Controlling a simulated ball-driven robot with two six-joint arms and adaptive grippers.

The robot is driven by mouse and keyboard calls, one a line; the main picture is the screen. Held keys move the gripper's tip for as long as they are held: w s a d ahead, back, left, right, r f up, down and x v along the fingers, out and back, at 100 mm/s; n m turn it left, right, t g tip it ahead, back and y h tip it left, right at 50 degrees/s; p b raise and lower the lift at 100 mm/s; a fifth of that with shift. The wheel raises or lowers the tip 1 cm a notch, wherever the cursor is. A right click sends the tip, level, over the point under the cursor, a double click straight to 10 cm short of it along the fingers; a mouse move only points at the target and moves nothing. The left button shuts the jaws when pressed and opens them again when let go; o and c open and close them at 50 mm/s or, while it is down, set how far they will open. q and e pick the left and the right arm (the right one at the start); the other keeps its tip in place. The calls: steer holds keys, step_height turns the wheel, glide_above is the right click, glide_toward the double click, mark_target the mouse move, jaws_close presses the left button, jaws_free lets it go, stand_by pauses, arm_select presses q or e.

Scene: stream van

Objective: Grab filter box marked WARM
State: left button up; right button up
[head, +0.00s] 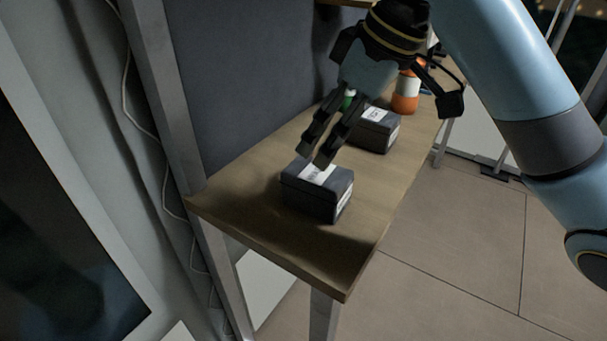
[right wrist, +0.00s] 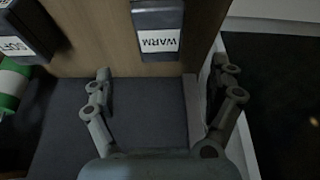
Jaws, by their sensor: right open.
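The filter box marked WARM (right wrist: 158,28) is at the top middle of the right wrist view, its white label upside down. It appears to be the dark box (head: 316,196) nearer the front end of the wooden shelf in the head view, where its label is too small to read. My right gripper (head: 383,131) is above the shelf, fingers spread and empty. In the right wrist view the open fingers (right wrist: 160,72) stand apart, with the WARM box beyond them, between their lines. Nothing is held. My left gripper is not in view.
A second dark box (head: 374,130), whose label seems to read SOFT in the wrist view (right wrist: 22,32), stands farther back. A green-and-white item (right wrist: 12,85) is beside it. An orange-and-white bottle (head: 405,92) stands behind. A grey panel (head: 245,80) borders the wooden shelf (head: 330,258).

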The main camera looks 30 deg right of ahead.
mark_target(320, 172)
steer(key=x, duration=0.3)
steer(key=shift+s+a+f, duration=0.15)
steer(key=shift+s+f, duration=0.05)
steer(key=shift+f, duration=0.25)
steer(key=shift+w+f, duration=0.15)
steer(key=shift+f, duration=0.1)
steer(key=x, duration=0.4)
steer(key=shift+d+f, duration=0.25)
steer(key=shift+f, duration=0.45)
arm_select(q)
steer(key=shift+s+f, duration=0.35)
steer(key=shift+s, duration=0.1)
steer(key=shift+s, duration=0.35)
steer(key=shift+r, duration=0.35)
arm_select(e)
steer(key=shift+f, duration=0.2)
steer(key=c, duration=1.4)
